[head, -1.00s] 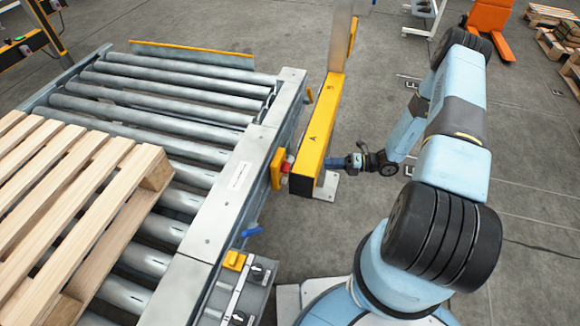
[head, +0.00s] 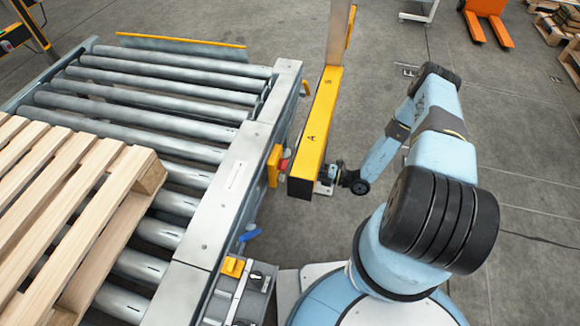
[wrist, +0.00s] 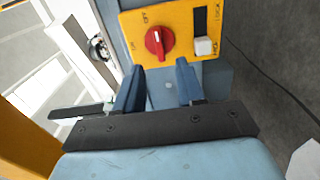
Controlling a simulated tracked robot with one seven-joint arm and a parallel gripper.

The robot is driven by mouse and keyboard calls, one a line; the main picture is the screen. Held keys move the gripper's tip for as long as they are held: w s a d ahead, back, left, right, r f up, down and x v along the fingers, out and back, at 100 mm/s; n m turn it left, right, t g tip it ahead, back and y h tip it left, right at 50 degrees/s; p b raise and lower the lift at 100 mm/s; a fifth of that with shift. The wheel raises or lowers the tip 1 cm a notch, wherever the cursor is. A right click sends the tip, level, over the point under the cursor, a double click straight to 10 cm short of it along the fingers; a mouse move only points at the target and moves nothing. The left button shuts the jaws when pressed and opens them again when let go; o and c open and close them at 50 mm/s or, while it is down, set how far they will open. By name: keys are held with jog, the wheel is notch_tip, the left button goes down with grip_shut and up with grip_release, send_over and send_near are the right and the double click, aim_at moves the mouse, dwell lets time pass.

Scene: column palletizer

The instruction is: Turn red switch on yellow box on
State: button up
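The yellow switch box (wrist: 178,32) is at the top of the wrist view, with a red rotary switch (wrist: 159,41) on its left half. The same yellow box (head: 274,165) is on the side of the conveyor frame in the head view, with a bit of the red switch (head: 284,164) showing. My gripper (wrist: 162,66) is open and empty. Its two blue fingers point at the box, just below the red switch, with the switch nearer the left finger. I cannot tell whether they touch the box. In the head view the yellow beam hides the fingertips.
A yellow beam (head: 315,130) stands between my arm and the conveyor. The roller conveyor (head: 160,100) carries a wooden pallet (head: 75,190). A white block (wrist: 203,46) sits beside the switch under the lock marking. Open floor (head: 520,150) lies to the right.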

aim_at(283, 165)
jog(key=x, duration=0.8)
jog(key=shift+a, duration=0.1)
grip_shut()
jog(key=shift+f, duration=0.1)
